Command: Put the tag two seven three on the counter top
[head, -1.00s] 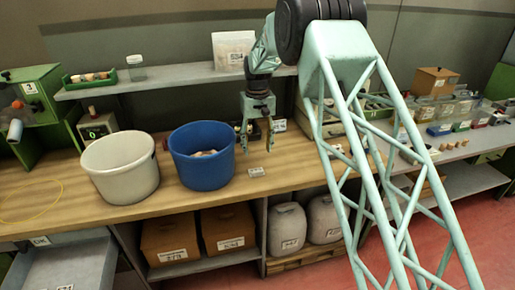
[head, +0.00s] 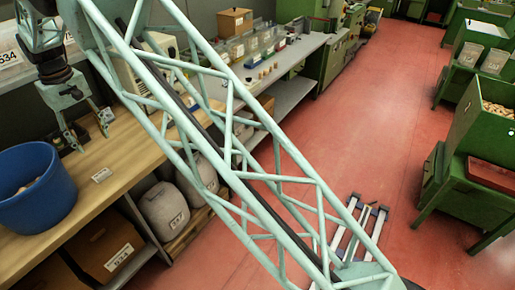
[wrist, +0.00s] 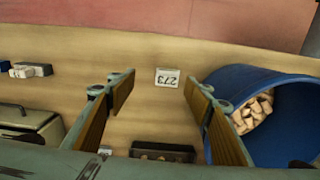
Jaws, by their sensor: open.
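The white tag reading 273 (wrist: 168,78) lies on the wooden counter top (wrist: 150,50), apart from everything around it. It also shows in the head view as a small pale tag (head: 101,175) near the counter's front edge. My gripper (head: 92,138) hangs above the counter behind the tag, fingers pointing down. In the wrist view my gripper (wrist: 159,77) is open and empty, and the tag appears between its spread fingertips without touching them.
A blue bucket (head: 62,192) with cork stoppers (wrist: 252,112) stands beside the tag. A dark tray (wrist: 163,152) lies farther back. Red floor (head: 400,120) is open at right.

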